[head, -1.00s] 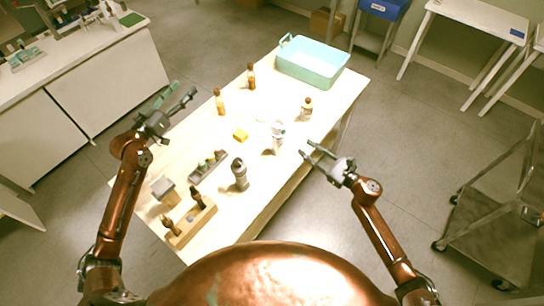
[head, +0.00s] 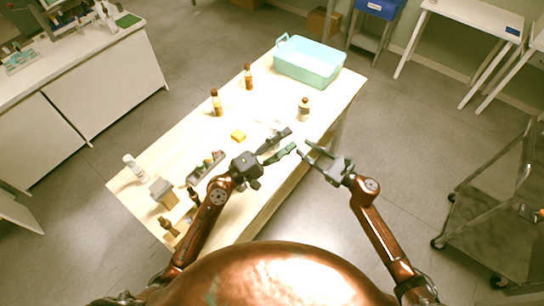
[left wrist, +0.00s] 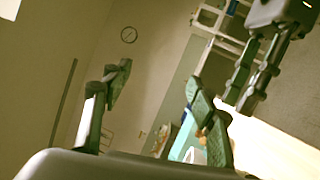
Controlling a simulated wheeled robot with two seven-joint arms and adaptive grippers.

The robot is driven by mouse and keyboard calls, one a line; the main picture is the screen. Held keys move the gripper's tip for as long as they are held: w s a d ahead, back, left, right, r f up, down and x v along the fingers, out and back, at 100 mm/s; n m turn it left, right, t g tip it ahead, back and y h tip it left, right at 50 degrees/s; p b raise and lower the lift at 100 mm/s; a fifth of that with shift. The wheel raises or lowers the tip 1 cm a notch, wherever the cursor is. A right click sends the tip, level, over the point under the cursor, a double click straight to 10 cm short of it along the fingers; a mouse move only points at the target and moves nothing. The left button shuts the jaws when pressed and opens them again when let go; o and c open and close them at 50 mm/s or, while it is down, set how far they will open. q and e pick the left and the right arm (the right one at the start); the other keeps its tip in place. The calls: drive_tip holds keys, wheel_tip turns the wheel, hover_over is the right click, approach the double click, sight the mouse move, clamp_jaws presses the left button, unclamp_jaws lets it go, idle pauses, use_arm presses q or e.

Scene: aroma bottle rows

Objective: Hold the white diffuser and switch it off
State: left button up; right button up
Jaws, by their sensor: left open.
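The white diffuser (head: 276,126) is mostly hidden behind my left gripper in the head view; only a pale part shows past the fingers. My left gripper (head: 285,141) is open, reaching rightward over the table at the diffuser's place; I cannot tell whether the diffuser is between its fingers. In the left wrist view its two fingers (left wrist: 158,103) stand wide apart, with nothing clearly held. My right gripper (head: 306,150) is open and empty off the table's right edge, facing the left one. It also shows at the top right of the left wrist view (left wrist: 245,80).
A yellow block (head: 238,135), amber bottles (head: 216,103) and a brown-white bottle (head: 304,109) stand on the table. A teal tub (head: 308,66) is at the far end. A white bottle (head: 134,168) and grey box (head: 162,190) are near left.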

use_arm(q)
drive_tip(key=w+a+f+n+t+y, duration=0.1)
drive_tip(key=w+f+n+t+y, duration=0.25)
drive_tip(key=n, duration=0.75)
drive_tip(key=w+f+n+t+y, duration=0.25)
drive_tip(key=n+t, duration=0.25)
drive_tip(key=n, duration=0.5)
drive_tip(key=a+f+n+y, duration=0.1)
drive_tip(key=f+y, duration=0.1)
drive_tip(key=f, duration=0.3)
drive_tip(key=w+a+f+n+g+y, duration=0.1)
drive_tip(key=f+n+y, duration=0.1)
drive_tip(key=f, duration=0.3)
drive_tip(key=w+a+f+n+g+y, duration=0.1)
drive_tip(key=f+n+y, duration=0.1)
drive_tip(key=f+y, duration=0.2)
drive_tip(key=shift+w+a+f, duration=0.2)
drive_tip(key=shift+a+f, duration=0.15)
drive_tip(key=shift+f, duration=0.15)
drive_tip(key=shift+w+f+n, duration=0.15)
drive_tip(key=shift+f+n, duration=0.1)
drive_tip(key=shift+n, duration=0.05)
drive_tip(key=w, duration=0.5)
drive_tip(key=w+d, duration=0.1)
drive_tip(key=w, duration=0.1)
drive_tip(key=shift+w+d, duration=0.1)
drive_tip(key=shift+w, duration=0.05)
drive_tip(key=shift+c, duration=0.7)
